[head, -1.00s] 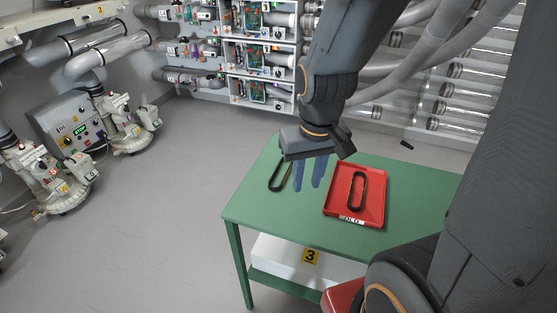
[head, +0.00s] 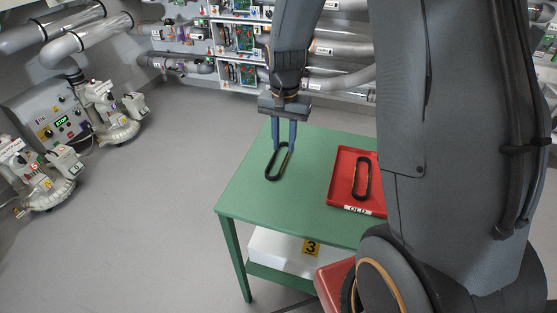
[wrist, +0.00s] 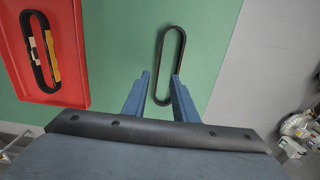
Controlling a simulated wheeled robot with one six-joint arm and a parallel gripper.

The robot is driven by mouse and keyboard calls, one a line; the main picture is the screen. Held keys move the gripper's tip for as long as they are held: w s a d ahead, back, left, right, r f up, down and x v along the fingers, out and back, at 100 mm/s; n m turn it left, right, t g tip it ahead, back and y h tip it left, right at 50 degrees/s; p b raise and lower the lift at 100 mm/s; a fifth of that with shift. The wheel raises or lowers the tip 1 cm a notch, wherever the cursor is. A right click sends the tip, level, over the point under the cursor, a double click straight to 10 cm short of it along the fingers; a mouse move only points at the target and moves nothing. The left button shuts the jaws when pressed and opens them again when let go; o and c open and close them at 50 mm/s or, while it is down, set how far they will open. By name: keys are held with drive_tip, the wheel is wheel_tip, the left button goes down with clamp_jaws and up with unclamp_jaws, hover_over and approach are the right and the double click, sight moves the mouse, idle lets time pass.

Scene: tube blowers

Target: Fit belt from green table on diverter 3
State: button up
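A black oblong belt loop (head: 270,172) lies flat on the bare green table (head: 245,200), left of a red tray. Contact cannot be told. White machines with grey tubes (head: 108,108) stand at the left; I cannot tell which is diverter 3.
A red tray (head: 341,168) labelled OLD holds another dark belt (head: 362,180); in the wrist view it is at upper left (wrist: 75,85). Open grey floor (head: 170,200) lies left of the table.

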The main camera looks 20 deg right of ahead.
sight(285, 160)
drive_tip(key=shift+s+d+f+p, duration=0.15)
drive_tip(key=shift+f+p, duration=0.55)
drive_tip(key=shift+f, duration=1.75)
clamp_jaws()
